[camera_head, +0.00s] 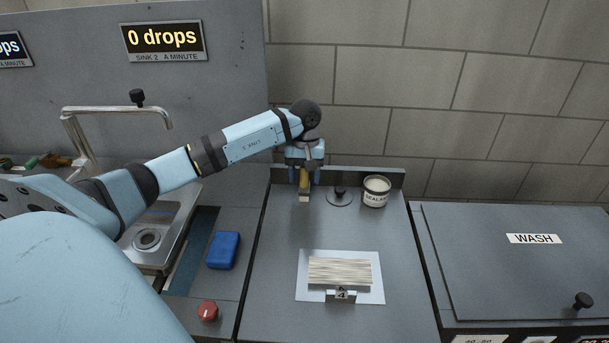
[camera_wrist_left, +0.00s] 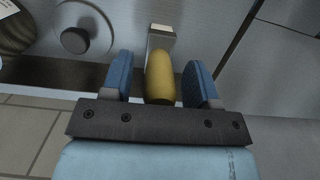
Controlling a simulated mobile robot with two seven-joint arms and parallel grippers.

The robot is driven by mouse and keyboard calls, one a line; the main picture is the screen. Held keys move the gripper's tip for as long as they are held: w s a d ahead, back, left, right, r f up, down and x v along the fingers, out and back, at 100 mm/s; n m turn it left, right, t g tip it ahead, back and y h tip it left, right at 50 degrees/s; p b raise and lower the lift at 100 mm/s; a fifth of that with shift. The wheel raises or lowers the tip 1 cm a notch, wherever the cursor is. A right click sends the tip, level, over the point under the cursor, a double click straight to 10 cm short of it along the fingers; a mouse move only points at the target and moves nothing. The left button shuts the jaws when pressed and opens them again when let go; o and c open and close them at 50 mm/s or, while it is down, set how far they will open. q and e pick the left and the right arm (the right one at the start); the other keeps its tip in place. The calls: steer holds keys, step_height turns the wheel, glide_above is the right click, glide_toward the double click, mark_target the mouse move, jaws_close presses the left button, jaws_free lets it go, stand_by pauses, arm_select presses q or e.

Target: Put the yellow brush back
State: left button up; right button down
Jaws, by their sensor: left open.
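The yellow brush (camera_head: 304,182) is at the back of the grey counter, near the low back ledge, with its pale end toward the front. In the left wrist view the brush (camera_wrist_left: 160,78) shows its rounded yellow handle and a pale block at its far end. My left gripper (camera_head: 304,174) is over the handle from the back wall side. In the left wrist view its two blue fingers (camera_wrist_left: 160,80) are open, one on each side of the handle, with gaps visible on both sides. My right gripper is not in view.
A sealer tin (camera_head: 376,192) and a round lid with a black knob (camera_head: 340,196) stand just right of the brush. A plate with a pale slatted block (camera_head: 340,271) lies in front. A blue sponge (camera_head: 223,250), red button (camera_head: 208,311) and sink (camera_head: 150,238) are left.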

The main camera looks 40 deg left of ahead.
arm_select(q)
steer(key=r, duration=0.7)
steer(key=w+a+r, duration=0.1)
steer(key=r, duration=0.3)
steer(key=shift+w+r, duration=0.1)
steer(key=shift+r, duration=0.25)
steer(key=shift+d+f, duration=0.1)
